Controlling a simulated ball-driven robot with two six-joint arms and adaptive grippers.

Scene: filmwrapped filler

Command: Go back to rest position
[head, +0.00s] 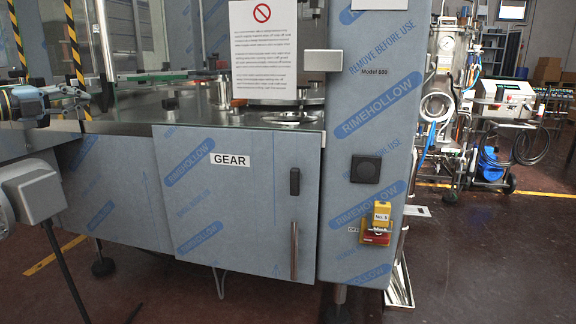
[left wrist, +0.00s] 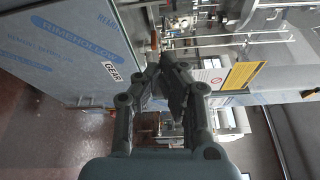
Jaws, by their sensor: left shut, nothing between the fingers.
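My left gripper (head: 76,94) is at the left edge of the head view, above the left part of the machine's flat top. In the left wrist view my left gripper (left wrist: 172,75) has its fingers brought together, with nothing held between them. The machine with the GEAR door (head: 230,205) stands ahead, wrapped in blue printed film. The door is closed and also shows at the upper left of the left wrist view (left wrist: 75,40). My right gripper is in neither view.
A grey box on a post (head: 32,190) stands at the near left. A notice sheet (head: 263,50) hangs above the machine top. A yellow and red switch (head: 379,222) is on the right panel. Dark floor (head: 480,250) is clear at the right, before wheeled equipment (head: 490,150).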

